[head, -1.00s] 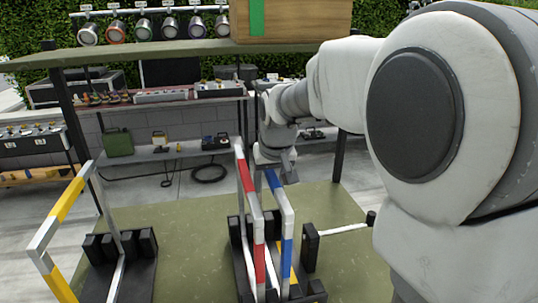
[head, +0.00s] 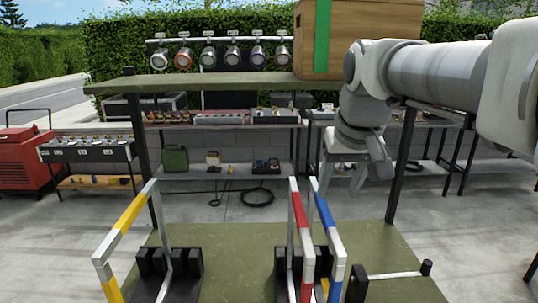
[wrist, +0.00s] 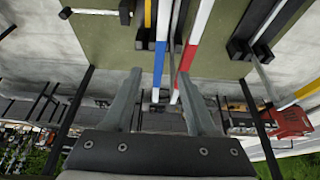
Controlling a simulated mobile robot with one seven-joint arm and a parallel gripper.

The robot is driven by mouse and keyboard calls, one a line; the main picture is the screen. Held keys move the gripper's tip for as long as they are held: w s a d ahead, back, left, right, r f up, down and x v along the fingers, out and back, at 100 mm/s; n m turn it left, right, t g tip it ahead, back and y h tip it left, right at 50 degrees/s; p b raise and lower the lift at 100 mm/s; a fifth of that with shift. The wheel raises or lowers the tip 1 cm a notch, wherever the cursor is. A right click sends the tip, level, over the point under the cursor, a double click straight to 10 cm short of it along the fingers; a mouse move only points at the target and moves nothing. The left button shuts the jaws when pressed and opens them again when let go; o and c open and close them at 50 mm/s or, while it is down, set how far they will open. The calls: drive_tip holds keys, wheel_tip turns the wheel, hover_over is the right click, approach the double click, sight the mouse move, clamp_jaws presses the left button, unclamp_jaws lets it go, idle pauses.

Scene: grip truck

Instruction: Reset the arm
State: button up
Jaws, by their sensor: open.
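My gripper (head: 342,188) hangs at the right of the head view, its fingers pointing down. It is behind and above the barred frames and apart from them. In the wrist view my gripper (wrist: 160,76) shows two grey fingers spread apart with nothing held between them. My arm extends from the right edge, with its forearm roughly level.
A red-and-white frame (head: 302,240) and a blue-and-white frame (head: 328,228) stand side by side in black blocks. A yellow-and-white frame (head: 130,217) stands left on the green deck (head: 222,262). A wooden box (head: 385,40) sits on the upper shelf (head: 230,80).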

drive_tip(key=s+f, duration=0.5)
drive_tip(key=s, duration=0.3)
drive_tip(key=s+f+t, duration=0.1)
drive_tip(key=s+f, duration=0.4)
drive_tip(key=s, duration=0.4)
drive_tip(key=shift+f, duration=0.4)
drive_tip(key=shift+s, duration=0.1)
